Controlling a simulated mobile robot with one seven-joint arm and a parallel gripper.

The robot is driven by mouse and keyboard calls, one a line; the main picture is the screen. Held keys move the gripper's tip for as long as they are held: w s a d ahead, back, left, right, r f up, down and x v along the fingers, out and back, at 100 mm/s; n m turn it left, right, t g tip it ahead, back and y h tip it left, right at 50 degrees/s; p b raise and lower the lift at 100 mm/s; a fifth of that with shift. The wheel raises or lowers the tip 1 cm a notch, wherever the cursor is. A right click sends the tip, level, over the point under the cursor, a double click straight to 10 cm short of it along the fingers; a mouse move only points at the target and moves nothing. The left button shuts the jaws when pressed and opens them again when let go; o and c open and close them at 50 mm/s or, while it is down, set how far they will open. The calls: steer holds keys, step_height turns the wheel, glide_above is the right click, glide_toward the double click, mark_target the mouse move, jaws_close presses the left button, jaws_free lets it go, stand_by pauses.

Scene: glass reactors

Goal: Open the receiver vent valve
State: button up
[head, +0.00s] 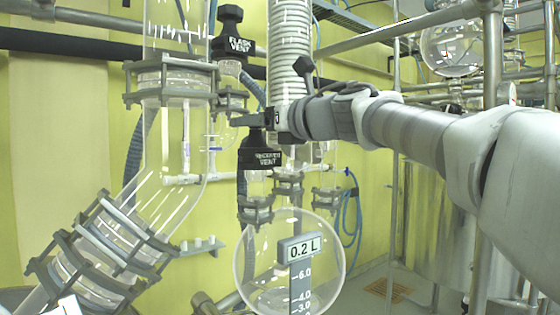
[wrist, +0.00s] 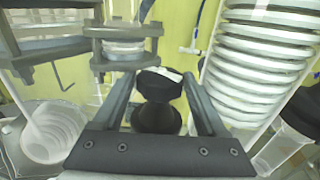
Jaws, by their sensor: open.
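The receiver vent valve has a black body with a white "RECEIVER VENT" label (head: 264,159). It sits on a glass neck above the round receiver flask (head: 290,265), which reads "0.2 L". My gripper (head: 254,119) is at the top of this valve, reaching in from the right. In the wrist view a black valve knob (wrist: 158,84) with a pale mark on top lies between the two fingers of my gripper (wrist: 160,88). The fingers stand open on either side of it. I cannot tell whether either finger touches the knob.
The flask vent valve (head: 228,42) stands just above and left of my gripper. A coiled condenser (head: 290,50) rises right behind it, and it is close on the right in the wrist view (wrist: 260,65). A wide clamped glass pipe (head: 175,120) is to the left.

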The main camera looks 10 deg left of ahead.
steer(key=shift+r+m+t+h+p, duration=0.25)
steer(key=shift+m+t+h+p, duration=0.6)
steer(key=shift+t, duration=0.25)
steer(key=m+t+h+p, duration=0.1)
steer(key=h+p, duration=0.1)
steer(key=p, duration=0.1)
steer(key=shift+r+m+t, duration=0.15)
steer(key=shift+m+t, duration=0.1)
steer(key=shift+t, duration=0.05)
steer(key=shift+m+t+h+p, duration=0.35)
steer(key=shift+h+p, duration=0.2)
steer(key=shift+p, duration=0.45)
steer(key=m+t+h+p, duration=0.2)
steer(key=m+h+p, duration=0.1)
steer(key=p, duration=0.6)
steer(key=shift+a+h, duration=0.1)
steer(key=shift+h, duration=0.5)
